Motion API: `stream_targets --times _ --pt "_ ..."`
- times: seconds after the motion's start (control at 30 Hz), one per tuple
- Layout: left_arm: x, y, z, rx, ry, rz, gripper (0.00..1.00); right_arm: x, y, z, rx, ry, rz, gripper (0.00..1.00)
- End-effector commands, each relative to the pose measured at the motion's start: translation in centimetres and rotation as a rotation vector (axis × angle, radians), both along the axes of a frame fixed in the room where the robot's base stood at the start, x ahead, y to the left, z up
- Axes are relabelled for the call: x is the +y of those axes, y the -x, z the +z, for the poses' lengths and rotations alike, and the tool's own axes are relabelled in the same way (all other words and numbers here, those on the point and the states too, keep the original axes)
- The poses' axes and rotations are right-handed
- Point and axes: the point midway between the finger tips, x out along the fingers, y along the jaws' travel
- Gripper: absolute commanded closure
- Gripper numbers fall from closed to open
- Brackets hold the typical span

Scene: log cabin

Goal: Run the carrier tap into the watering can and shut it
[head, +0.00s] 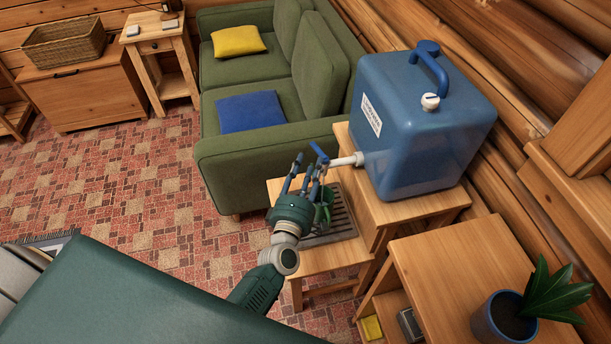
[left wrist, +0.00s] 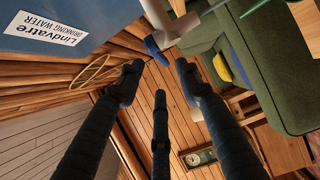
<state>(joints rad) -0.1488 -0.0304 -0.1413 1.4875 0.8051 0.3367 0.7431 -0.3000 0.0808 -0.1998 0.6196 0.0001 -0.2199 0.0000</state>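The blue water carrier (head: 425,130) stands on a wooden stand, its white tap (head: 346,161) pointing left. The tap's blue lever (head: 319,152) is at the spout end. A small green watering can (head: 326,207) is on the slatted drip tray below, largely hidden behind my gripper. My left gripper (head: 308,172) is beside the tap, fingers pointing up toward the lever. In the left wrist view its fingers (left wrist: 158,85) are spread with nothing between them; the blue lever (left wrist: 152,47) and white tap (left wrist: 172,28) lie just beyond the fingertips. I cannot tell whether they touch. My right gripper is not in view.
The drip tray (head: 343,228) sits on a low wooden table (head: 335,262). A shelf with a potted plant (head: 507,318) stands at front right. A green sofa (head: 250,160) is behind the table. Open patterned floor (head: 150,200) lies to the left.

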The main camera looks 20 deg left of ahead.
Motion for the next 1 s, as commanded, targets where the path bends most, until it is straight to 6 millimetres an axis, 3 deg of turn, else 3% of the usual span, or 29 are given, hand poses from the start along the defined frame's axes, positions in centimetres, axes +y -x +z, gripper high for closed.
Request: stream_targets --times 0.1,0.3,1.0 --pt "-0.2 2.1 -0.1 0.001 -0.001 0.000 0.65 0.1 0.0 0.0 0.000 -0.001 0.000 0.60" --pt "-0.4 3.6 0.1 -0.001 -0.001 0.001 0.65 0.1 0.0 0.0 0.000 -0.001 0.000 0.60" --pt "-0.4 3.7 0.1 -0.001 0.000 0.000 0.65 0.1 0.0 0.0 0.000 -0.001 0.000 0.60"
